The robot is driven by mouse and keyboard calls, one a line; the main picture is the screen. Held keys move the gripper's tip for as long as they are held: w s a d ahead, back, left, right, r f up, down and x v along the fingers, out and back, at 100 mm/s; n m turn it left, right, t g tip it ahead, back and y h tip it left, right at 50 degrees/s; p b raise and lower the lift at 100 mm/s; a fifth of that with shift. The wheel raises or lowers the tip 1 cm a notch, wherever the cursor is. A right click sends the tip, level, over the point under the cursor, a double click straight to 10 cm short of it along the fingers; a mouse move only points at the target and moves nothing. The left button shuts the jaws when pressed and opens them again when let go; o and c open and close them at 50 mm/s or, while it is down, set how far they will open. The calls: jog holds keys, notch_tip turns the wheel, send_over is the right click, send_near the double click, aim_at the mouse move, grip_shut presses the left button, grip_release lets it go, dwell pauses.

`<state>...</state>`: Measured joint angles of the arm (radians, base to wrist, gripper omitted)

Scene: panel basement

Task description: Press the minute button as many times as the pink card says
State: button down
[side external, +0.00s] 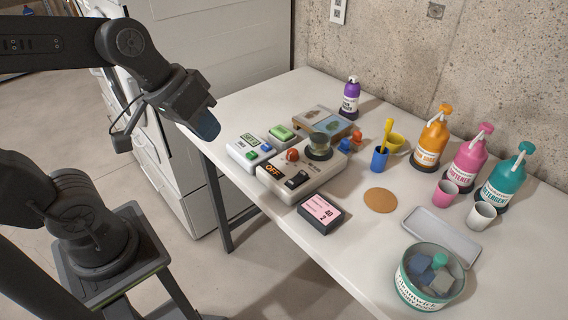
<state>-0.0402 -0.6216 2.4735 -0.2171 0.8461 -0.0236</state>
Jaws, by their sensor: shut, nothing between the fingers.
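The pink card (321,209) lies on a dark block near the table's front edge. It bears dark print with figures that look like "40" and "2", too small to be sure. A small white timer-like unit (235,152) has a display, a blue button (266,147) and a green button (252,155). I cannot read which one is the minute button. My gripper (208,132) is shut and empty, pointing down, to the left of the unit and above it. It appears apart from everything.
Right of the unit stands a beige panel (276,186) with an OFF label, black switch, red knob and round metal-topped part. A green-topped box (281,133) is behind. Bottles, cups, a tray (440,238) and a tub (403,284) fill the right. A cork disc (380,200) lies mid-table.

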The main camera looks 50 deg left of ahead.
jog(key=w+n+h, duration=0.3)
jog(key=w+n, duration=0.2)
jog(key=w, duration=0.3)
jog(key=n+t+y, duration=0.1)
jog(key=n+t, duration=0.2)
jog(key=n, duration=1.2)
send_over(266, 147)
notch_tip(266, 147, down, 10)
jog(key=shift+f, duration=4.35)
jog(key=shift+f, duration=0.15)
jog(key=shift+f, duration=0.25)
